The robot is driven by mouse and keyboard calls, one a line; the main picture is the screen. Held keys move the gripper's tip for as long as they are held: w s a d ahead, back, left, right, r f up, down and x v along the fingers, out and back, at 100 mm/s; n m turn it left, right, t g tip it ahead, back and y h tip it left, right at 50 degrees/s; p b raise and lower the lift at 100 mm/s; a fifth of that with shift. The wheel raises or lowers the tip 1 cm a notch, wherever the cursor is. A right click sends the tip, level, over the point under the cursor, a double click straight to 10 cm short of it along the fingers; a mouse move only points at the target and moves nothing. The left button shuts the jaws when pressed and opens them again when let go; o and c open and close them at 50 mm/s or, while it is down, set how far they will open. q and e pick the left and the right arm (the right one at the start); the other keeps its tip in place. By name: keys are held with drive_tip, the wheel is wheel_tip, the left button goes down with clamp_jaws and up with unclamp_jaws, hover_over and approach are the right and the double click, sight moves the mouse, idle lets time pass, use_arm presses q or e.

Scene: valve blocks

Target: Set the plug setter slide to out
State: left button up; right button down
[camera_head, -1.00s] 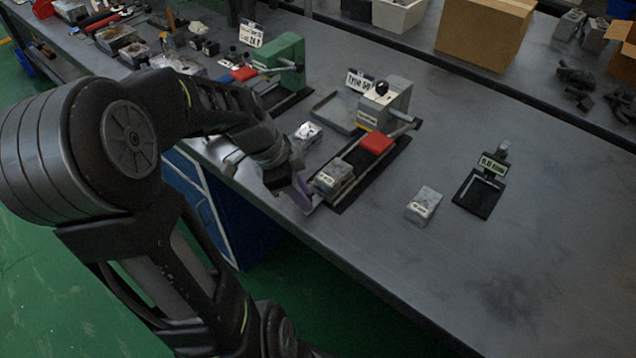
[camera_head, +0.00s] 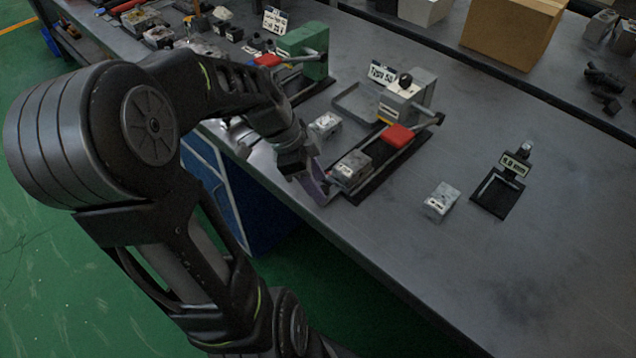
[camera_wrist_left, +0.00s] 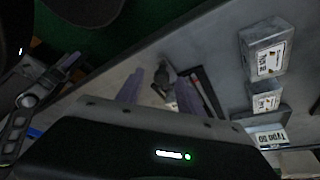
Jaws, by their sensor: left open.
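A grey setter (camera_head: 408,98) with a "Type 50" sign, a red block (camera_head: 397,136) and a dark rail (camera_head: 372,180) stands mid-bench. A green setter (camera_head: 302,50) of similar build, also with a red part, stands farther left. I cannot tell which is the plug setter or how its slide is set. A grey valve block (camera_head: 351,168) sits at the front end of the grey setter's rail. My left gripper (camera_head: 316,182) is at the bench's front edge, just left of that block.
A loose block (camera_head: 325,124) lies behind my gripper, and another (camera_head: 441,202) lies right of the rail. A small black stand (camera_head: 497,196) is farther right. A cardboard box (camera_head: 512,32) is at the back. The bench's right front is clear.

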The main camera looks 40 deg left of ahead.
use_arm(q)
drive_tip(key=v, duration=0.6)
drive_tip(key=shift+r, duration=0.25)
drive_tip(key=shift+s+a, duration=0.15)
drive_tip(key=shift+s, duration=0.05)
